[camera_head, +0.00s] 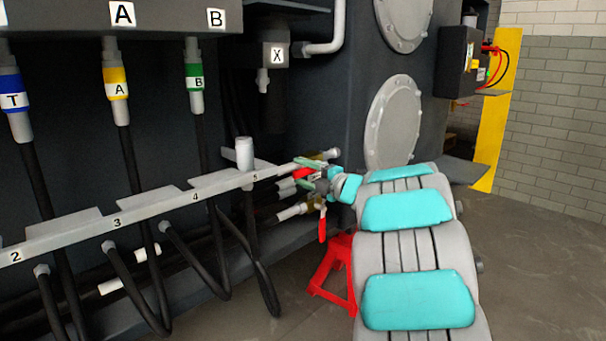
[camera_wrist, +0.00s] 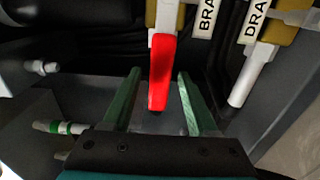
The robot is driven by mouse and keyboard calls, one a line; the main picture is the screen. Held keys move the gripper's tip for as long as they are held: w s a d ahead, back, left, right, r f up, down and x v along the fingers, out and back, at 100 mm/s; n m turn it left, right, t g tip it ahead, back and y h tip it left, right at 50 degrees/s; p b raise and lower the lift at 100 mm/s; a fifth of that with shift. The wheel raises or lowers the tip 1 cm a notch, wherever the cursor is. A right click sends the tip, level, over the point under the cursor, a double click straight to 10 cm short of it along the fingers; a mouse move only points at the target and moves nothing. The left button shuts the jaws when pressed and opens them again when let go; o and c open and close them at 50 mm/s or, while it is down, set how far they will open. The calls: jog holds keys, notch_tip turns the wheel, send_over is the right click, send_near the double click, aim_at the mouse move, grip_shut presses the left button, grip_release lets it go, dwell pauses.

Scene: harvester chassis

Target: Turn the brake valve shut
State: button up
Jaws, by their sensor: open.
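The brake valve's red lever (camera_wrist: 161,75) hangs from a brass-coloured valve body beside a label reading "BRA" (camera_wrist: 206,18) in the wrist view. My gripper (camera_wrist: 159,88) is open, one green finger on each side of the lever, with visible gaps to both. The lever's lower end lies between the fingers. In the head view my gripper (camera_head: 301,172) reaches in from the right, and a red lever (camera_head: 304,173) shows between its fingers. The label's remaining letters are cut off.
A second red lever (camera_head: 322,224) hangs lower in the head view. A "DRA" label (camera_wrist: 256,20) and pale pipe (camera_wrist: 246,82) stand right of the brake lever. A numbered rail (camera_head: 130,213) with hoses is left.

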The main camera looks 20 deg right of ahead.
grip_shut()
dwell(0.3)
dwell(1.1)
